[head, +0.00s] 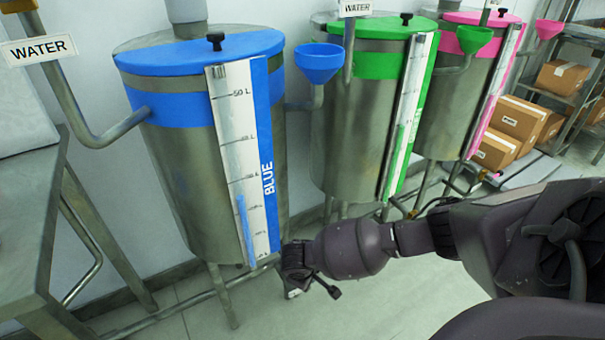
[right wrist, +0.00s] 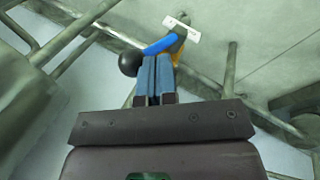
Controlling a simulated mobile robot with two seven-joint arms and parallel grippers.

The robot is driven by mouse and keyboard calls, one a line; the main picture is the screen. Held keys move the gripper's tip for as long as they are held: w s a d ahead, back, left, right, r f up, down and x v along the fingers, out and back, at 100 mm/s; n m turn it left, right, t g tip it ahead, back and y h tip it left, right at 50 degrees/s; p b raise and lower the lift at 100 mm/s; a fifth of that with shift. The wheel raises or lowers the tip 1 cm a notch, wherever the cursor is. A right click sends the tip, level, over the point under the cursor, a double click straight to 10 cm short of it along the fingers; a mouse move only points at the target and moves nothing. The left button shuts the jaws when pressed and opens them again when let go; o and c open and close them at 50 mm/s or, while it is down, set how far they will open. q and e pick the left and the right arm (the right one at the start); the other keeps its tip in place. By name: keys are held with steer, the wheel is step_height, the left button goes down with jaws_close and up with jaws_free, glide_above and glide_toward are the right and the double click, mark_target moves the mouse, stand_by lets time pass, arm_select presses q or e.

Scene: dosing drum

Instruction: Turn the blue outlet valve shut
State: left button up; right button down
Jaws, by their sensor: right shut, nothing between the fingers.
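The blue drum (head: 205,130) has a blue lid and a scale strip marked BLUE, with a blue level bar low on the strip. My right arm comes in from the right, and my right gripper (head: 292,268) is at the foot of this drum. In the right wrist view the gripper's fingers (right wrist: 155,78) are together and empty. Just beyond the fingertips is the blue valve lever (right wrist: 159,45), with a black ball (right wrist: 130,63) beside its left end and an orange-yellow part to its right. Whether fingers and lever touch, I cannot tell. My left gripper is out of view.
A green-lidded drum (head: 350,130) and a pink-lidded drum (head: 458,95) stand to the right. A blue funnel (head: 319,62) sits beside the blue drum. Pipes and drum legs crowd the valve. A metal table (head: 28,225) is at left. Cardboard boxes (head: 515,118) are far right.

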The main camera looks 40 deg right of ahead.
steer(key=shift+d+r, duration=0.1)
steer(key=shift+d, duration=0.2)
stand_by(0.4)
